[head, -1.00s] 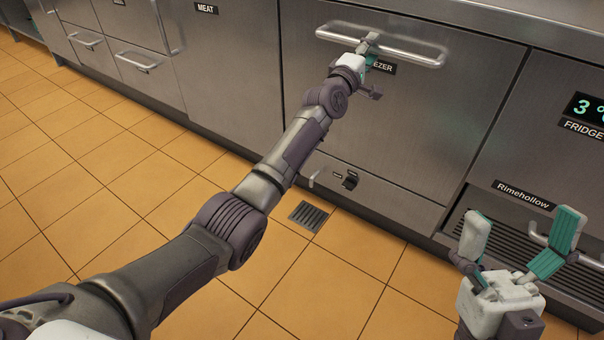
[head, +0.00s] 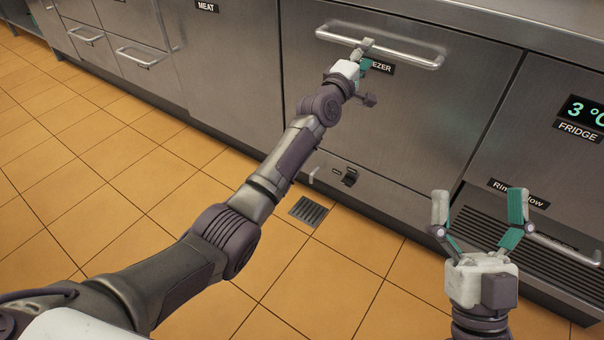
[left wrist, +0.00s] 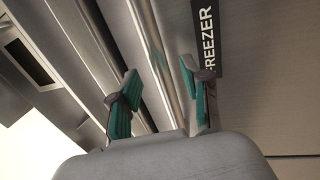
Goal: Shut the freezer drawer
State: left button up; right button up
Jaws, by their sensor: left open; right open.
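The freezer drawer (head: 430,115) is the wide steel front with a FREEZER label (head: 379,66) and a horizontal bar handle (head: 405,53). Its front looks about flush with the panels beside it; I see no clear gap. My left gripper (head: 364,52) is open at the handle's middle, just left of the label. In the left wrist view, the handle (left wrist: 160,60) runs behind and between the open fingers (left wrist: 163,95), and the label (left wrist: 207,38) is at right. Whether they touch the bar is unclear. My right gripper (head: 478,205) is open and empty, in front of the fridge unit.
The fridge unit (head: 545,140) with a display and lower grille stands at right. A small latch (head: 349,177) is on the panel below the drawer. Several drawers (head: 140,70) and a MEAT door (head: 225,70) are at left. The tiled floor (head: 130,200) is clear.

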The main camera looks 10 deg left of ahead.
pick_arm(q)
jog(key=shift+s+a+f+p, duration=0.1)
jog(key=shift+s+a+p, duration=0.05)
jog(key=shift+s+p, duration=0.3)
pick_arm(e)
jog(key=shift+w+d+f+g+h+p, duration=0.55)
jog(key=shift+w+f+g+h+p, duration=1)
jog(key=shift+f+g, duration=4.3)
pick_arm(q)
jog(key=p+v, duration=0.3)
jog(key=v, duration=0.6)
jog(key=shift+s, duration=0.35)
pick_arm(e)
jog(key=s+d+f+g+h, duration=0.1)
jog(key=s+d+f+g, duration=0.1)
jog(key=s+f, duration=0.3)
jog(key=s+d+f+g+h, duration=0.2)
jog(key=s+f+g, duration=0.3)
jog(key=f, duration=0.3)
jog(key=shift+d+m, duration=0.25)
jog(key=shift+m, duration=0.15)
jog(key=shift+s+f+g, duration=0.1)
jog(key=shift+g, duration=0.15)
pick_arm(q)
jog(key=shift+f, duration=0.15)
